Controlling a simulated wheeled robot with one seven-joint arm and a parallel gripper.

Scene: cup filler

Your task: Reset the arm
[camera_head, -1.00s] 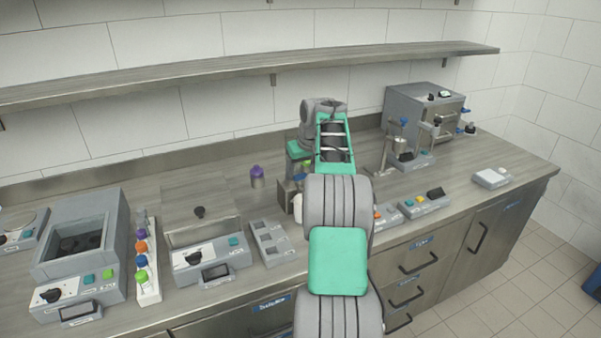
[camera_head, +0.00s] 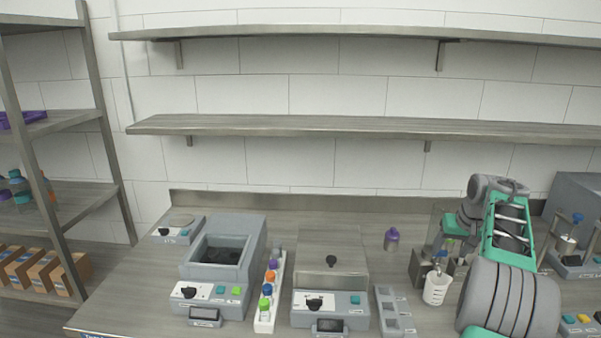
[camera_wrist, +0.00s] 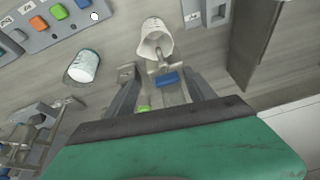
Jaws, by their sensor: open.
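My gripper (camera_wrist: 160,78) is open in the wrist view, with its two fingers apart. A white cup (camera_wrist: 155,38) lies ahead of the fingertips, near the end of a metal fitting with a blue part (camera_wrist: 168,79) that shows between the fingers. I see nothing gripped. In the head view my arm is bent over the right part of the counter, and the fingers are hidden.
A vat machine (camera_head: 222,262), a rack of coloured bottles (camera_head: 265,325), a lidded machine (camera_head: 330,275) and a grey slotted holder (camera_head: 390,309) stand along the counter. A purple-capped bottle (camera_head: 391,240) stands behind. Wall shelves (camera_head: 330,125) run above.

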